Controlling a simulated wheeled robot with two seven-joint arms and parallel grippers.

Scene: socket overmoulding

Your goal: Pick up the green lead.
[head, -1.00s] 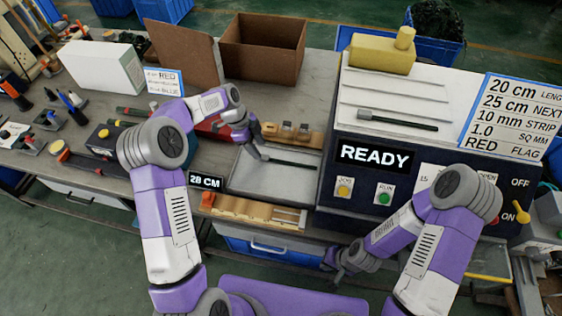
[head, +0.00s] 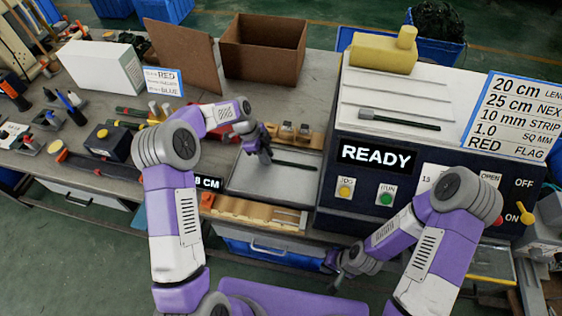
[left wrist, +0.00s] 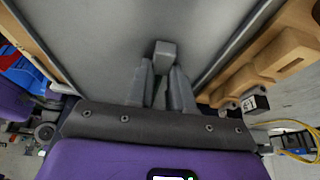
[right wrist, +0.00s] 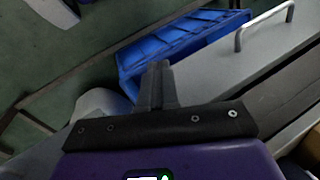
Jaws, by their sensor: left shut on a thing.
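My left gripper (head: 266,158) is low over the grey metal tray (head: 245,188) in the middle of the bench. In the left wrist view its fingers (left wrist: 166,78) close around a small grey block (left wrist: 166,52). A dark bar (head: 295,166) lies in the tray just right of the fingertips; I cannot tell whether it joins the block. A thin green lead-like piece (head: 132,111) lies at the back left of the bench, well away from both grippers. My right gripper (head: 337,264) is in front of the bench, its fingers (right wrist: 157,84) together and empty.
The machine reading READY (head: 375,157) stands right of the tray, with a dark-handled brush (head: 398,119) on top. Wooden racks stand behind (head: 292,137) and in front (head: 250,213) of the tray. An open brown box (head: 262,48) is at the back.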

